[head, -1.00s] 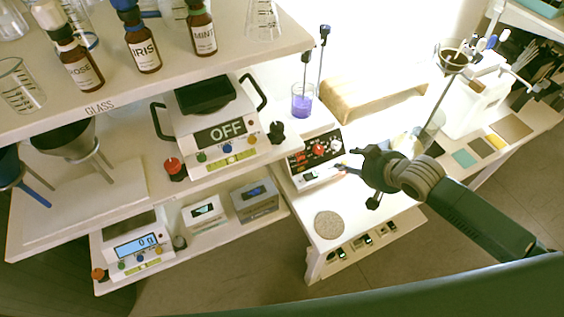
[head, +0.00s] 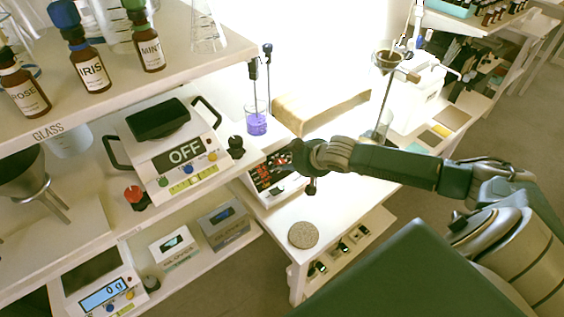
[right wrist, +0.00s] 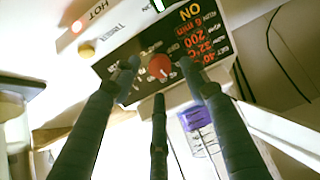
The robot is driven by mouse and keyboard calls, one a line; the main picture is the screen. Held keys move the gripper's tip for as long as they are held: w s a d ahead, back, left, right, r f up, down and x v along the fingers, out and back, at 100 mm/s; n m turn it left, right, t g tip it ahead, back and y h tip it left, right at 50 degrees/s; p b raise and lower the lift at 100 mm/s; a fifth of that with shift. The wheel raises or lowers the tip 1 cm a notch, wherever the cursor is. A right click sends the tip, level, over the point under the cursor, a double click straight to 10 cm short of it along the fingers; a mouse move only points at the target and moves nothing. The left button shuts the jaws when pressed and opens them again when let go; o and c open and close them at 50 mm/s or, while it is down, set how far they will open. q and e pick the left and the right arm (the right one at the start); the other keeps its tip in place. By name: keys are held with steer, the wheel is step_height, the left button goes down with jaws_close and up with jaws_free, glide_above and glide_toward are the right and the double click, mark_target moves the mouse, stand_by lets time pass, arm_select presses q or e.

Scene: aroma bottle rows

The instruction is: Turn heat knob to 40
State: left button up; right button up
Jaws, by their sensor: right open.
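The stirrer's black control panel (head: 268,172) faces the front, left of my right gripper (head: 287,160), which partly covers it in the head view. In the right wrist view the panel (right wrist: 135,62) appears upside down. It has a red knob (right wrist: 160,67) and a red display (right wrist: 205,47) with several lines, including 32°C and 200; the set value is hard to read. My right gripper (right wrist: 160,72) is open, its dark fingers spread around the knob. I cannot tell whether they touch it. My left gripper is not in view.
A purple beaker (head: 257,122) stands behind the panel, beside a tan block (head: 318,108). A round coaster (head: 303,235) lies on the white counter in front. A scale showing OFF (head: 185,155) and a black knob (head: 236,147) are to the left.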

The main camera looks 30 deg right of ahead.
mark_target(281, 163)
steer(key=x, duration=0.2)
steer(key=shift+w+f, duration=0.25)
steer(key=shift+w+a+f, duration=0.1)
steer(key=shift+f, duration=0.05)
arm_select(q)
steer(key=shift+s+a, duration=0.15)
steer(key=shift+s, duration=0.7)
